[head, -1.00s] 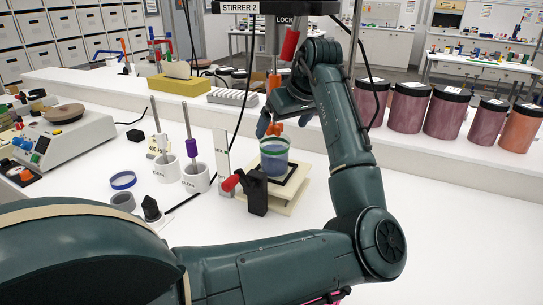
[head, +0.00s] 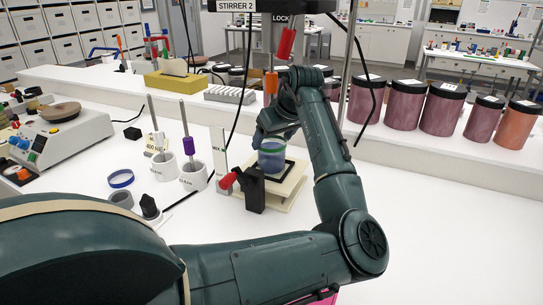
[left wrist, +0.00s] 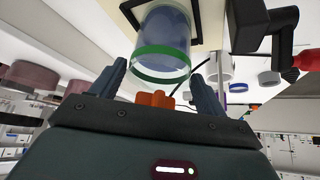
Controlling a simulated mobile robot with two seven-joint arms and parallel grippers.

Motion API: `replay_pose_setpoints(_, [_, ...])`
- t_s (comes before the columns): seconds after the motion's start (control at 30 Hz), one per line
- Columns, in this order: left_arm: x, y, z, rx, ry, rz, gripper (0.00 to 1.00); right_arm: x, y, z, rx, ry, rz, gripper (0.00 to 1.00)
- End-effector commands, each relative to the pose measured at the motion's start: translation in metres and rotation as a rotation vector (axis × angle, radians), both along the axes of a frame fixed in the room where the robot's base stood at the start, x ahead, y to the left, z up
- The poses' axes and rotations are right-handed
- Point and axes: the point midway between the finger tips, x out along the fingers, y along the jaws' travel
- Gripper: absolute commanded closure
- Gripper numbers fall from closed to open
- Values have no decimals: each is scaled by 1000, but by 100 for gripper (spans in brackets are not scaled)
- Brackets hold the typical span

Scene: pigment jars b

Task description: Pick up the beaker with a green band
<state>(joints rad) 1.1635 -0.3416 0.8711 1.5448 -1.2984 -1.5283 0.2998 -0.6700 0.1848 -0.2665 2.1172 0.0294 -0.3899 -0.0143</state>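The beaker with a green band (head: 271,160) holds blue-violet contents and stands upright on a cream platform (head: 283,194) with a black square frame. In the left wrist view the beaker (left wrist: 163,35) shows large, its green band (left wrist: 160,76) facing the gripper. My left gripper (head: 268,134) is at the beaker's top in the head view. In the left wrist view my left gripper (left wrist: 160,84) is open, its two fingers apart on either side of the beaker's near end. I cannot tell whether they touch it. My right gripper is not in view.
A black clamp (head: 252,190) with a red knob (head: 228,181) stands close in front of the beaker. White mugs (head: 193,174) with rods stand left. Large pigment jars (head: 403,106) line the raised shelf behind.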

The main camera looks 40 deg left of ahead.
Motion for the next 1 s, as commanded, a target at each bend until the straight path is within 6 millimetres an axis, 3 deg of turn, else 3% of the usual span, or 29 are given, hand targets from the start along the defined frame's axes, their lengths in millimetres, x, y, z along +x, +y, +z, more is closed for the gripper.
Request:
replay_pose_setpoints(0.67, [0,0,0,0,0,0,81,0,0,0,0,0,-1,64])
replay_pose_setpoints(1.0, [0,1,4,2,-2,0,83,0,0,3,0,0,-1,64])
